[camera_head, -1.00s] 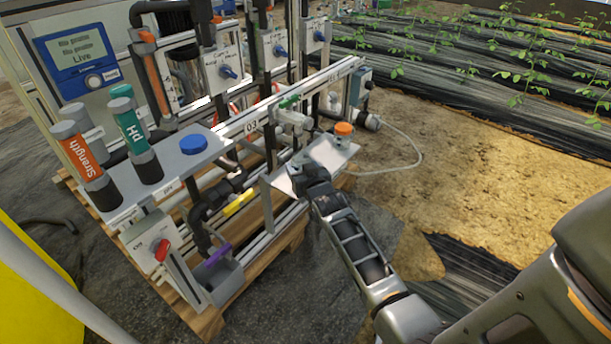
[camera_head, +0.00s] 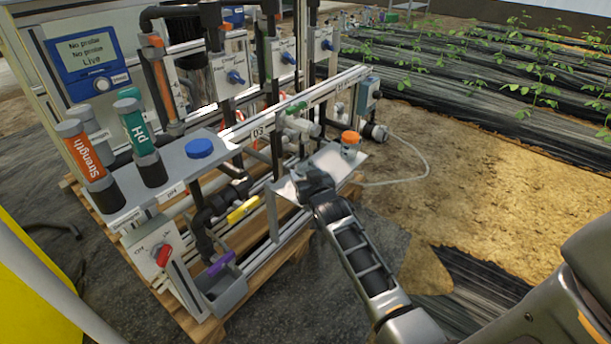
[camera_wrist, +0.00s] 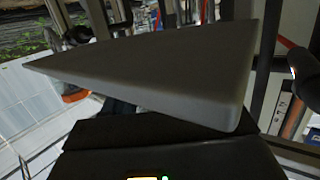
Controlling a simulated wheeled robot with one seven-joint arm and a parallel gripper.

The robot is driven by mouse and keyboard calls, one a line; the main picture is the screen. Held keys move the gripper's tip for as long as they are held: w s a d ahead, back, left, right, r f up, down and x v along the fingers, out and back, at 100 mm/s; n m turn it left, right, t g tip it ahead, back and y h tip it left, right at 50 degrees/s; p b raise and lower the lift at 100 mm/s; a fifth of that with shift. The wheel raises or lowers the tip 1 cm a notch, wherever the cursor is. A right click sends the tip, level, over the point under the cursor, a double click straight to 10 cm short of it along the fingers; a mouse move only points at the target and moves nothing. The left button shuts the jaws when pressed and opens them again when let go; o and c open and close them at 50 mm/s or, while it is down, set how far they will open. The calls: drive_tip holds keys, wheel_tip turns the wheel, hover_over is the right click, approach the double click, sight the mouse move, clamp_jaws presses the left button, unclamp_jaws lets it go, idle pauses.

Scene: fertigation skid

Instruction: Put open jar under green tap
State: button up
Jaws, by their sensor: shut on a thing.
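The green tap (camera_head: 296,108) has a green handle on a pale body and sits on the skid's front rail by the 03 label. My gripper (camera_head: 303,178) is at the left end of a small metal shelf (camera_head: 332,163), below the tap and slightly in front of it. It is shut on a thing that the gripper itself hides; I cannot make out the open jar. A clear jar with an orange lid (camera_head: 350,138) stands at the shelf's right end, apart from my gripper. In the wrist view a large grey wedge (camera_wrist: 160,75) blocks most of the sight.
Pipes and blue-knobbed valves (camera_head: 236,77) rise behind the rail. A left shelf carries the orange Strength probe (camera_head: 85,155), the green pH probe (camera_head: 135,132) and a blue cap (camera_head: 199,148). A thin hose (camera_head: 424,165) lies on bare ground at right.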

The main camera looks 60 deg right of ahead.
drive_tip(key=shift+f, duration=0.25)
drive_tip(key=o, duration=1.1)
drive_tip(key=p+v, duration=0.2)
drive_tip(key=v, duration=0.5)
drive_tip(key=shift+s+a+r+p, duration=0.15)
drive_tip(key=shift+s+a+p, duration=0.15)
drive_tip(key=shift+p, duration=0.1)
